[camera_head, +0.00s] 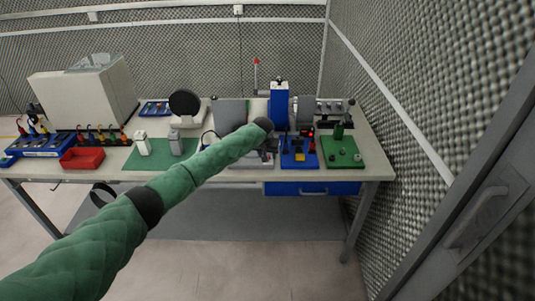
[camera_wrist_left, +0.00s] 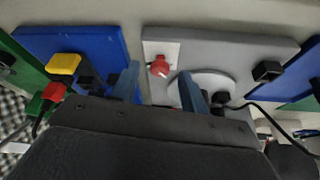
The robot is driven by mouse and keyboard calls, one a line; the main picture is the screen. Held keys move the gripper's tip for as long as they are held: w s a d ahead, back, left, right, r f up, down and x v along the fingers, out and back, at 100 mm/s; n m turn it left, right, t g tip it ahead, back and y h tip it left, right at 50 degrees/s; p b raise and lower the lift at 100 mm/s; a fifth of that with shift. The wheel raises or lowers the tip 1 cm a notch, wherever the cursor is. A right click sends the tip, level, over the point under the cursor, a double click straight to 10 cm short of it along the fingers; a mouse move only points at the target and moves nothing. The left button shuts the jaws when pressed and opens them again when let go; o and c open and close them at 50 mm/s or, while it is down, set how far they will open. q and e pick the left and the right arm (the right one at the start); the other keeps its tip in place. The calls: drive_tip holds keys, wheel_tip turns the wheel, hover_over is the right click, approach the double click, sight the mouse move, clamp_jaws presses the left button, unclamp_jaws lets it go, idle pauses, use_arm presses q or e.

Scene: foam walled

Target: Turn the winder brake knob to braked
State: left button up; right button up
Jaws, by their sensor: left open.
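A red knob (camera_wrist_left: 160,67) with a small white mark, which looks like the winder brake knob, sits on a light plate on the grey unit (camera_wrist_left: 220,48) in the left wrist view. A pale round disc (camera_wrist_left: 207,88) is beside it. My left gripper (camera_wrist_left: 160,88) is open and empty, its two blue-grey fingers on either side of the knob in the picture; I cannot tell whether they touch it. In the head view my left gripper (camera_head: 268,147) is over the grey unit (camera_head: 246,162), and the gripper and arm hide the knob. My right gripper is not in view.
A blue board (camera_head: 299,163) with a yellow block and a green board (camera_head: 341,153) lie right of the grey unit. A green mat (camera_head: 150,160) and a red tray (camera_head: 82,158) are left. A black cable (camera_wrist_left: 265,118) curves beside the left gripper. A mesh wall closes the right side.

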use_arm(q)
drive_tip(key=shift+x, duration=1)
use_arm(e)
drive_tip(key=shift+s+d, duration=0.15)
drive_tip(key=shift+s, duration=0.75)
use_arm(q)
drive_tip(key=shift+r, duration=0.1)
clamp_jaws()
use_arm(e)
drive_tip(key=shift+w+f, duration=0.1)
